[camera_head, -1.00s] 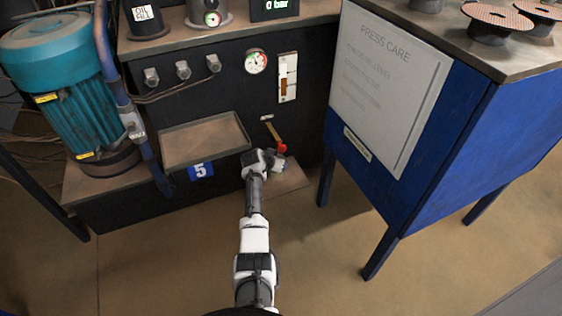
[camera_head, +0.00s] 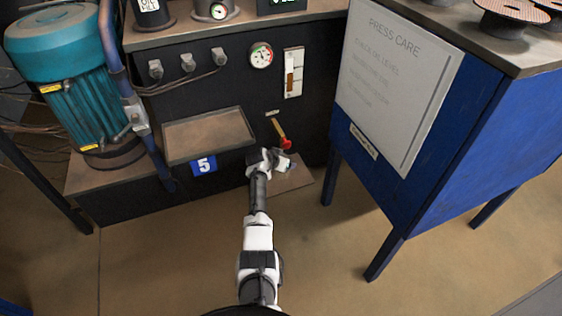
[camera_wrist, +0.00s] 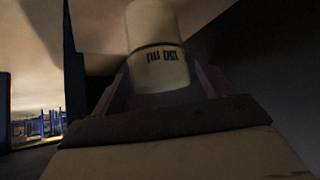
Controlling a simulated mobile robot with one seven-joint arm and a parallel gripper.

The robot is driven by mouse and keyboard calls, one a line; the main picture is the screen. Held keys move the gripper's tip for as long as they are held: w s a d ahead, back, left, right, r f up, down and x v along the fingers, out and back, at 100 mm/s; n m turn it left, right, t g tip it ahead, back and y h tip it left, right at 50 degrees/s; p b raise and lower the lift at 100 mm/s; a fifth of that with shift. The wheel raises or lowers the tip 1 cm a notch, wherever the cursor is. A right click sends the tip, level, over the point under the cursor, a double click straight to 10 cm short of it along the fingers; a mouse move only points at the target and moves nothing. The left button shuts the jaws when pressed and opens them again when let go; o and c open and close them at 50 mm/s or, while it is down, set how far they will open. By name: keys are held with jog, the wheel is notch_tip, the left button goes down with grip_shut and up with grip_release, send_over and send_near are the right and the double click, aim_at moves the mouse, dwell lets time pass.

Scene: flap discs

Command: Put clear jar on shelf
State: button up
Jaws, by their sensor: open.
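A pale jar-like container (camera_wrist: 158,58) with a dark band and the marking "150 ml" upside down shows in the wrist view. It lies between the two fingers of my gripper (camera_wrist: 160,88), which is open; whether either finger touches it I cannot tell. In the head view my gripper (camera_head: 284,163) is low down, below a red-tipped lever; the jar cannot be made out there. A shallow tray-like shelf (camera_head: 208,135) with a raised rim and a blue "5" label is to the gripper's left and looks empty.
A dark machine front with a gauge (camera_head: 261,55) stands behind my gripper. The red-tipped lever (camera_head: 281,133) hangs just above it. A blue cabinet (camera_head: 440,140) on legs stands close on the right, a teal motor (camera_head: 65,75) on the left. The floor (camera_head: 170,255) in front is clear.

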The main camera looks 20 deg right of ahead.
jog(key=shift+s+a+r+p, duration=0.1)
jog(key=shift+r+p, duration=0.3)
jog(key=shift+p, duration=0.1)
jog(key=p+v, duration=1.1)
jog(key=p, duration=0.1)
jog(key=shift+a+r, duration=0.2)
jog(key=shift+s, duration=0.1)
